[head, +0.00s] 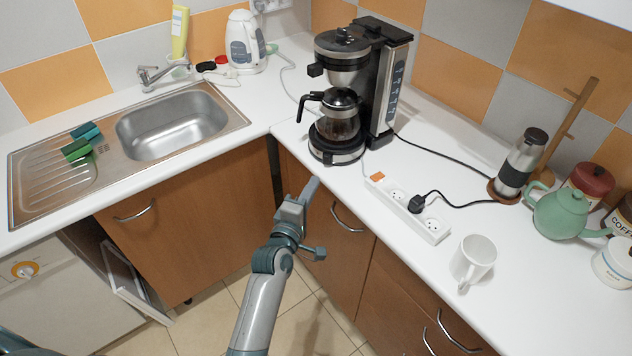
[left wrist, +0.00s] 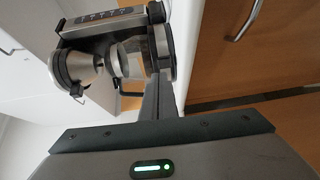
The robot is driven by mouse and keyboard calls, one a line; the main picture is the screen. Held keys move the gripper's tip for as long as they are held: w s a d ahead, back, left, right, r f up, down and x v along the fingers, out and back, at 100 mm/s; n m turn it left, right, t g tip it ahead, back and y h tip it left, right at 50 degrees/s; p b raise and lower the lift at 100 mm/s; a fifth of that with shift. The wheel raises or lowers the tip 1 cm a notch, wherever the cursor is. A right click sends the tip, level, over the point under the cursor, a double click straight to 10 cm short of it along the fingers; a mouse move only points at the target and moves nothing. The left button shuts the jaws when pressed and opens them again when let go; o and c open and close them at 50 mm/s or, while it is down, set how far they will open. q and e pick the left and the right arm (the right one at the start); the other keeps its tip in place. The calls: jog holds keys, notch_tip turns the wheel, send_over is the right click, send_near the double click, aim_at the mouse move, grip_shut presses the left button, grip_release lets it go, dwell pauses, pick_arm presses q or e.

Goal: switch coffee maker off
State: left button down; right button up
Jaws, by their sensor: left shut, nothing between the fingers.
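The coffee maker (head: 381,85) is black and silver and stands upright on the counter in the corner. Its glass carafe (head: 340,118) with a black handle sits on the round base plate. A panel with a row of small buttons (head: 394,88) runs down its right side. In the left wrist view the coffee maker (left wrist: 105,20) appears turned sideways, beyond the fingers. My left gripper (head: 309,188) is shut and empty, in front of the counter edge and below the coffee maker, apart from it. Its closed fingers also show in the left wrist view (left wrist: 159,95). My right gripper is not in view.
A white power strip (head: 405,207) with a black plug lies on the counter right of the coffee maker. A white mug (head: 473,262), a green teapot (head: 562,213) and a glass grinder (head: 521,163) stand further right. A sink (head: 172,125) and a kettle (head: 245,43) are left.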

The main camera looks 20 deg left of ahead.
pick_arm(q)
jog(key=shift+s+a+r+b, duration=0.1)
jog(key=shift+s+b, duration=0.15)
jog(key=shift+s, duration=1)
jog(key=shift+s+a+r+b, duration=0.1)
jog(key=shift+s+b, duration=0.15)
jog(key=shift+s, duration=1)
